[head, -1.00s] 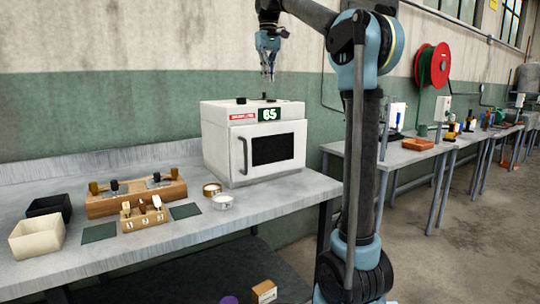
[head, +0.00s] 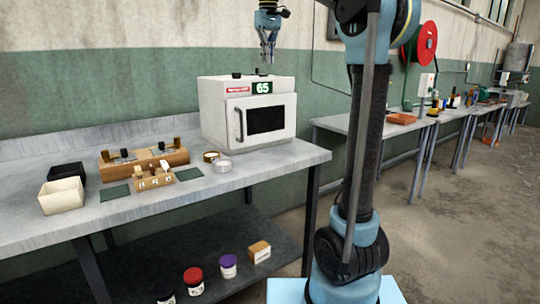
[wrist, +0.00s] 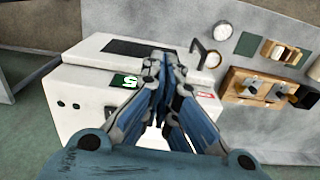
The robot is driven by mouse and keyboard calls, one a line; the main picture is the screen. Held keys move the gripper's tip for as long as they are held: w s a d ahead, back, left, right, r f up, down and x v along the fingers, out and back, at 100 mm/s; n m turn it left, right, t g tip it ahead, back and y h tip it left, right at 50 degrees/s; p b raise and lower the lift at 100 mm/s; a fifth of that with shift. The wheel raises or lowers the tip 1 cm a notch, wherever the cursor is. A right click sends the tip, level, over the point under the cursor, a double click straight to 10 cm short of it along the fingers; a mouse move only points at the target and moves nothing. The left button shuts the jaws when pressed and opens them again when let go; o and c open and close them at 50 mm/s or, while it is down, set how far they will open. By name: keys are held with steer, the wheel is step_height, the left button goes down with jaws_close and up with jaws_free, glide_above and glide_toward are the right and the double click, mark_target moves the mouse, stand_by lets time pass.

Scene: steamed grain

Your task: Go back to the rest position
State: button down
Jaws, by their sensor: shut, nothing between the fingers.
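My gripper (head: 267,58) hangs in the air above the white oven (head: 222,125), its fingers pointing down. In the wrist view my gripper (wrist: 163,60) is shut with nothing between its fingertips. The oven stands at the right end of the workbench (head: 230,192), its door closed and its display reading 65. In the wrist view the oven (wrist: 75,103) lies below the fingers, apart from them.
On the bench are a wooden holder (head: 175,154), a smaller numbered block (head: 155,181), two small round dishes, a cream box (head: 62,196) and a black box. Several jars stand on the lower shelf (head: 140,265). Another table (head: 340,122) is at the right.

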steer(key=s+d+f+m, duration=0.2)
steer(key=s+d+f, duration=0.4)
steer(key=s+f, duration=0.4)
steer(key=s+d+f+m+t, duration=0.1)
steer(key=s+d+f, duration=0.6)
steer(key=f, duration=1.5)
steer(key=s+d+f+m+t, duration=0.1)
steer(key=s+d+f+m, duration=0.2)
steer(key=s+f, duration=1)
steer(key=d+f, duration=0.3)
steer(key=shift+s+d+f, duration=0.25)
steer(key=shift+s, duration=0.1)
steer(key=shift+w+f, duration=0.2)
steer(key=shift+w, duration=0.25)
